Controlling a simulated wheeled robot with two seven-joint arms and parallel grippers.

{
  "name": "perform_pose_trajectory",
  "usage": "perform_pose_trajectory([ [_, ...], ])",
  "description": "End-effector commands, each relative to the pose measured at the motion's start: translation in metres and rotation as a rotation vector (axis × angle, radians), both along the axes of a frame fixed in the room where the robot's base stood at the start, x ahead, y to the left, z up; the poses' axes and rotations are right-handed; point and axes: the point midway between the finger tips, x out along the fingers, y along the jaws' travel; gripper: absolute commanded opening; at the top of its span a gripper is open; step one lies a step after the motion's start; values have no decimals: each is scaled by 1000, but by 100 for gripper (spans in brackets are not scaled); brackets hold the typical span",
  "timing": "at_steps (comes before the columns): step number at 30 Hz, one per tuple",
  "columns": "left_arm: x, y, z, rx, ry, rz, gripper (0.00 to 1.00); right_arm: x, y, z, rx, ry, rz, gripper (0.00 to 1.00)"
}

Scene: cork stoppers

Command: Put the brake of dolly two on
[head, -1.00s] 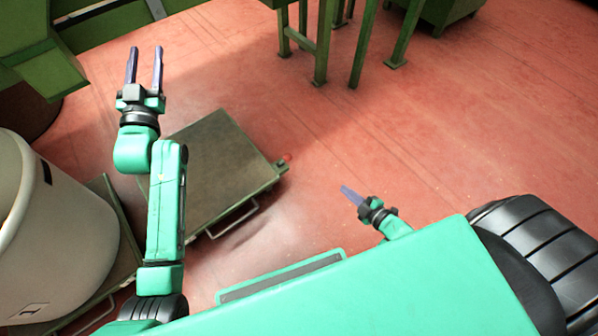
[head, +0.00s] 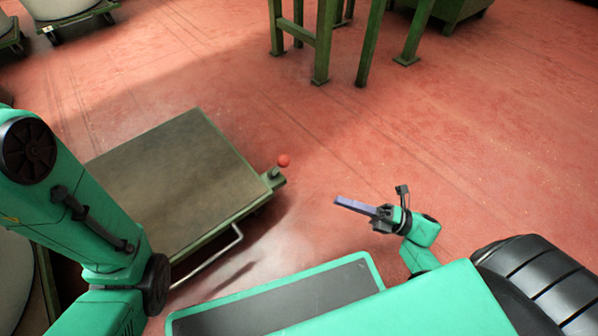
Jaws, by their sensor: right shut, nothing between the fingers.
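An empty flat dolly (head: 165,180) with a worn brown deck and green frame stands on the floor at left of centre; no number shows on it. A small red ball-shaped knob (head: 284,160) sits by its right corner, near a small bracket (head: 271,175). My right gripper (head: 338,200) is shut and empty, to the right of and nearer than the knob, apart from it, its fingers pointing left toward the dolly side. My left arm covers part of the dolly's left side; its gripper is out of the picture.
A bent metal handle (head: 212,262) sticks out from the dolly's near side. Green table legs (head: 322,45) stand at the top. Pale tubs on dollies (head: 75,22) stand at top left. A pale tub at the left edge is mostly hidden. The red floor right of the knob is clear.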

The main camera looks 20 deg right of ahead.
Motion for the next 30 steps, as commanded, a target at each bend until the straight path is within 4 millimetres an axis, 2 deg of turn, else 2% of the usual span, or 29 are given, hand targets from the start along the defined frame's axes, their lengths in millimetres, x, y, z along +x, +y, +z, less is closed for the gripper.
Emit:
perform_pose_trajectory([
  [5,1,0,-1,1,3,1,50,2,3,1,2,2,-1,0],
  [8,1,0,-4,1,4,1,50,8,13,3,4,2,-1,0],
  [20,0,-1,-29,2,0,2,50,51,83,23,4,0,-2,0],
  [25,-2,-1,-45,2,-5,2,50,78,88,31,2,0,-3,0],
  [30,-9,0,-45,1,-26,5,50,88,91,38,2,3,-2,0],
])
